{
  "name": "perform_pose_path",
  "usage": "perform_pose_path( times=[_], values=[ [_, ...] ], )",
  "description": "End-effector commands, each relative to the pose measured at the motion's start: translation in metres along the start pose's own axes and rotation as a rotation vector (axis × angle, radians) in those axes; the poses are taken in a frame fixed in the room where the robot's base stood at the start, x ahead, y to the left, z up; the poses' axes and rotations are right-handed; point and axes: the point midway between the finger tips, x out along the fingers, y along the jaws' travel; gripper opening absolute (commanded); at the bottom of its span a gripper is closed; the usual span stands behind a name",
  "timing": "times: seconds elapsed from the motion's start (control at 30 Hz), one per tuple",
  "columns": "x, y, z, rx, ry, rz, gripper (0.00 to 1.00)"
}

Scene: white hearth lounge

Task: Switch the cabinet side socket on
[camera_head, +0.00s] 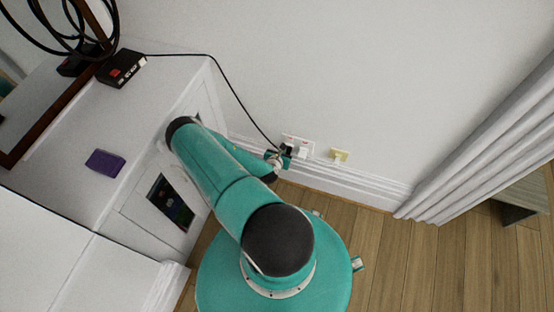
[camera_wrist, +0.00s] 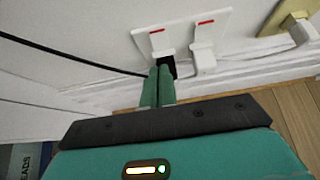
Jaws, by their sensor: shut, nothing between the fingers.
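A white double socket plate (camera_head: 304,146) is on the wall just right of the white cabinet (camera_head: 150,130). In the wrist view the plate (camera_wrist: 185,28) shows two switches, each with a red mark: a left switch (camera_wrist: 157,38) and a right switch (camera_wrist: 205,28). My gripper (camera_head: 284,158) is in front of the plate's left half. In the wrist view its green fingers (camera_wrist: 160,72) are together and empty, tips just below the left switch. A black plug (camera_wrist: 172,66) is partly hidden behind them. I cannot tell whether the fingertips touch anything.
A yellowish wall plate (camera_head: 339,155) is to the right. A black cable (camera_head: 235,92) runs from a black box (camera_head: 122,68) on the cabinet to the socket. A purple box (camera_head: 105,162) lies on the cabinet. A curtain (camera_head: 485,140) hangs at right.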

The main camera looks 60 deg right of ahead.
Motion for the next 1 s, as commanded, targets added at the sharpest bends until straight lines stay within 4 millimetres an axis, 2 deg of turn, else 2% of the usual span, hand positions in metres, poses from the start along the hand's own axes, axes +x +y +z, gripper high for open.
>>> perform_pose_path(
  times=[0.2, 0.4, 0.57, 1.0],
  values=[
    [-0.041, 0.0, 0.003, -0.004, 0.0, 0.0, 0.0],
    [-0.066, 0.0, 0.004, -0.001, -0.001, 0.001, 0.0],
    [-0.072, 0.0, 0.004, 0.001, -0.001, 0.0, 0.0],
    [-0.072, -0.004, 0.003, 0.006, 0.001, -0.009, 0.0]
  ],
)
